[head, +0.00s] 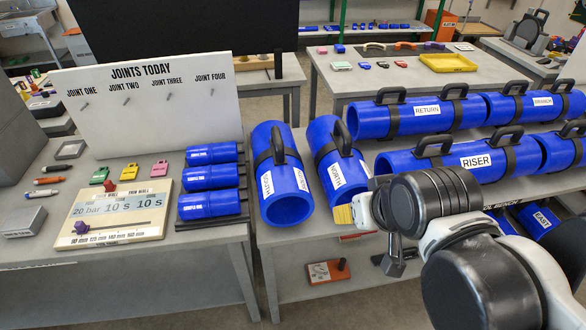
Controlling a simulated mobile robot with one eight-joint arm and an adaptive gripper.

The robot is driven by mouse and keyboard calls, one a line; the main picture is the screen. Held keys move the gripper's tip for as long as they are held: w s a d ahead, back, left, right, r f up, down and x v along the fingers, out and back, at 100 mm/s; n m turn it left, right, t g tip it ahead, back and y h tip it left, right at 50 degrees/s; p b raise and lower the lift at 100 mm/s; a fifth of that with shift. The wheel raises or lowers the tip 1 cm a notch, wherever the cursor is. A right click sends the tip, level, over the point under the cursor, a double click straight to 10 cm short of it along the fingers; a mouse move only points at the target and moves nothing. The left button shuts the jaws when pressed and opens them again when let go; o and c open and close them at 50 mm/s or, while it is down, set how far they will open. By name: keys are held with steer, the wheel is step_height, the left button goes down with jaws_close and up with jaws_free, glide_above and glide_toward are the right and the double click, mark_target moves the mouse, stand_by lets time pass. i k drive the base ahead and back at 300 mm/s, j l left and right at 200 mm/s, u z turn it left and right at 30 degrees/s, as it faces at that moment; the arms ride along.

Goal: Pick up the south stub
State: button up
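Two short blue pipe stubs with black strap handles lie side by side on the middle table. The left one, apparently the south stub (283,207), has a white label turned sideways that is hard to read. The right one, the north stub (325,134), has a sideways label that seems to read NORTH. My gripper (345,215) is in front of the north stub's near end and to the right of the south stub, apart from the south stub. One pale yellow finger pad shows. The rest of the gripper is hidden by my own arm, so its opening is unclear.
Long blue pipes labelled RETURN (393,120) and RISER (408,167) lie to the right. Small blue samples (210,203) and a white board (150,127) are on the left table. A stub labelled EAST (534,226) sits lower right. A red-fronted box (322,271) is below.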

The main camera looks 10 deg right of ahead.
mark_target(286, 199)
steer(key=u, duration=3.9)
steer(key=z, duration=3.6)
steer(key=i+j+z, duration=0.2)
steer(key=j+z, duration=0.2)
steer(key=j, duration=0.2)
steer(key=i+j+z, duration=0.1)
steer(key=j+z, duration=0.25)
steer(key=j, duration=0.3)
steer(key=j+z, duration=0.4)
steer(key=j, duration=0.25)
steer(key=k+j+z, duration=0.1)
steer(key=j+z, duration=0.25)
steer(key=j, duration=0.3)
